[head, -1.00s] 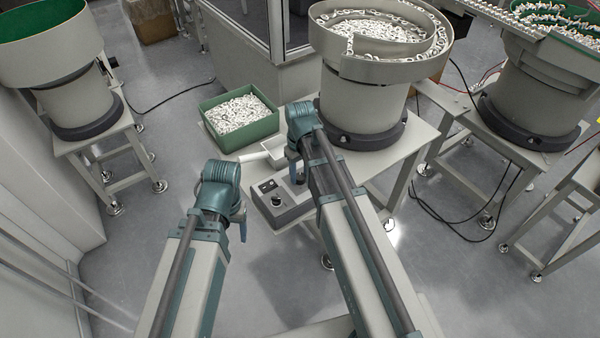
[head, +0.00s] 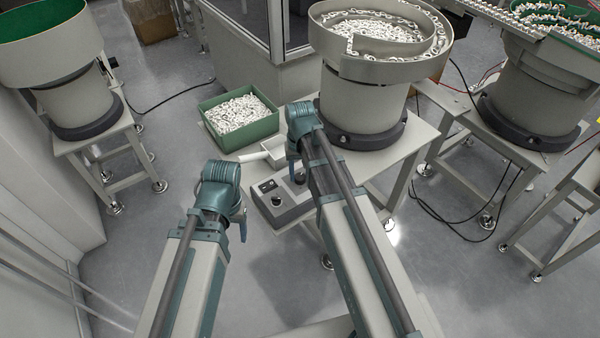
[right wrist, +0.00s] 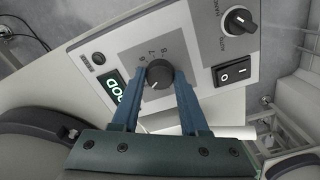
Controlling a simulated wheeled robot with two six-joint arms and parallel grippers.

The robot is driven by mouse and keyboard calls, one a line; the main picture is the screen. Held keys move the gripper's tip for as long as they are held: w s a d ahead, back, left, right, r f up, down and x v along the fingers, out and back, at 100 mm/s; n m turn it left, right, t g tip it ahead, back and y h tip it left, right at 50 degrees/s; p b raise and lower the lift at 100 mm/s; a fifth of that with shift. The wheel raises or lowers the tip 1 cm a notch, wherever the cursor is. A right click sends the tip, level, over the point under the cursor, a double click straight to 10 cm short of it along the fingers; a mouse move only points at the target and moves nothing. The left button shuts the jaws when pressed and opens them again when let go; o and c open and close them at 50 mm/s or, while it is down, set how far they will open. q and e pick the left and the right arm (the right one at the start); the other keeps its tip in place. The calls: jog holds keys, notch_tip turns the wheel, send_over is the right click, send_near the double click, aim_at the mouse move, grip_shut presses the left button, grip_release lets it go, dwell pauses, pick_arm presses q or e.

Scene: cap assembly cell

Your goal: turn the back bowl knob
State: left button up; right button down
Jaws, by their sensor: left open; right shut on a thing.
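The control box (head: 290,208) sits at the front of the bowl feeder's table. In the right wrist view its panel (right wrist: 202,62) carries a round black knob (right wrist: 159,73) with a numbered scale, beside a lit green display (right wrist: 115,91). My right gripper (right wrist: 160,80) is shut on this knob, one blue finger on each side. In the head view my right gripper (head: 294,172) is mostly hidden by its own wrist. My left gripper (head: 241,222) is open and empty, in front and to the left of the box. The feeder bowl (head: 385,62) holds white parts.
The panel also has a second selector knob (right wrist: 239,20) and a rocker switch (right wrist: 234,72).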

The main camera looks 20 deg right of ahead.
aim_at(300, 176)
jog(key=shift+c, duration=2.1)
grip_release()
jog(key=shift+r, duration=0.1)
notch_tip(300, 176, up, 14)
jog(key=p, duration=1.3)
jog(key=shift+f+p, duration=0.2)
jog(key=shift+p, duration=0.2)
jog(key=s+a+n, duration=0.2)
jog(key=s+a, duration=0.3)
jog(key=s, duration=0.2)
jog(key=s+a+n+h, duration=0.1)
jog(key=s+a+n, duration=0.2)
jog(key=s+a, duration=0.2)
jog(key=s, duration=0.3)
jog(key=shift+a, duration=0.15)
